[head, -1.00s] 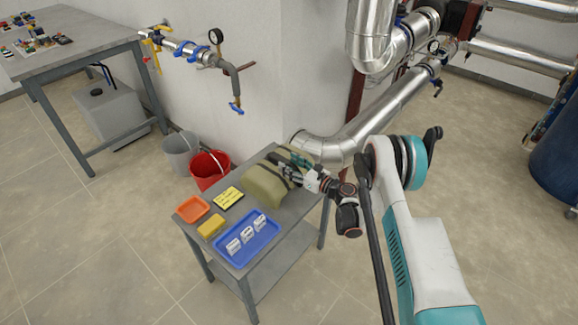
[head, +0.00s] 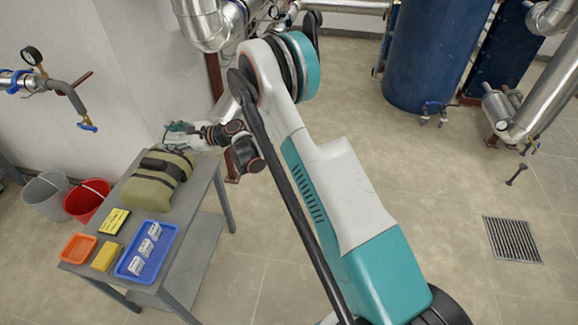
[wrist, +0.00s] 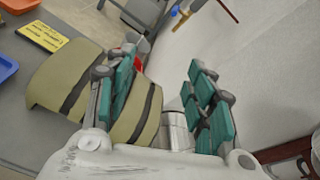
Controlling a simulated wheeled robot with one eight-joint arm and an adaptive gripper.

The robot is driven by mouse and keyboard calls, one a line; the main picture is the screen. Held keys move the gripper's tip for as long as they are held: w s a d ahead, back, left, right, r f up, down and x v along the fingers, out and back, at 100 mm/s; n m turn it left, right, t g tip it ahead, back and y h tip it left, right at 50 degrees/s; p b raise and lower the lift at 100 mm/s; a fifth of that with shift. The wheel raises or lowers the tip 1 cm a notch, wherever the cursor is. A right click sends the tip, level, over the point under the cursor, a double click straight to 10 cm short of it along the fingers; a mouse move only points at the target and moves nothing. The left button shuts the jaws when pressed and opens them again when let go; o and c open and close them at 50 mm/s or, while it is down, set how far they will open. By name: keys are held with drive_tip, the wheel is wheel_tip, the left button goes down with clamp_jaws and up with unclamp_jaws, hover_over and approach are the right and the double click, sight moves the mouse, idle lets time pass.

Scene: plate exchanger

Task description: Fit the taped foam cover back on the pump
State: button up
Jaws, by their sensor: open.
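The foam cover (head: 155,181) is an olive, arched block with dark tape bands. It rests on the grey side table's far end, and it also shows in the wrist view (wrist: 62,82). My gripper (head: 180,128) is at the cover's far end, near the wall. In the wrist view my gripper (wrist: 162,68) is open, with teal-padded fingers spread and nothing held between them. The left finger overlaps part of the cover in that view; I cannot tell if they touch. I cannot identify the pump for certain.
The grey table (head: 190,215) also carries a blue tray (head: 128,270) with white labelled pieces, a yellow sponge (head: 105,257), an orange dish (head: 76,248) and a yellow sign (head: 112,221). Red (head: 82,205) and grey (head: 45,200) buckets stand behind. Open floor (head: 400,190) lies right.

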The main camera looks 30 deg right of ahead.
drive_tip(key=s+d+r+n+g+h, duration=0.1)
drive_tip(key=s+d+r+n+h, duration=0.3)
drive_tip(key=s+r, duration=0.55)
drive_tip(key=s+d+r+n+g+h, duration=0.15)
drive_tip(key=s+d+r+n, duration=0.25)
drive_tip(key=s+r+n, duration=0.55)
drive_tip(key=s+d+n+h, duration=0.2)
drive_tip(key=s+d, duration=0.2)
drive_tip(key=s, duration=0.5)
drive_tip(key=s+d+n+h, duration=0.2)
drive_tip(key=s+d, duration=0.2)
drive_tip(key=s, duration=0.5)
drive_tip(key=s+d+n+h, duration=0.2)
drive_tip(key=s+d+n, duration=0.1)
drive_tip(key=s, duration=0.6)
drive_tip(key=shift+d+r+h, duration=0.35)
drive_tip(key=shift+d+r, duration=0.05)
drive_tip(key=shift+d, duration=0.3)
drive_tip(key=shift+o, duration=0.3)
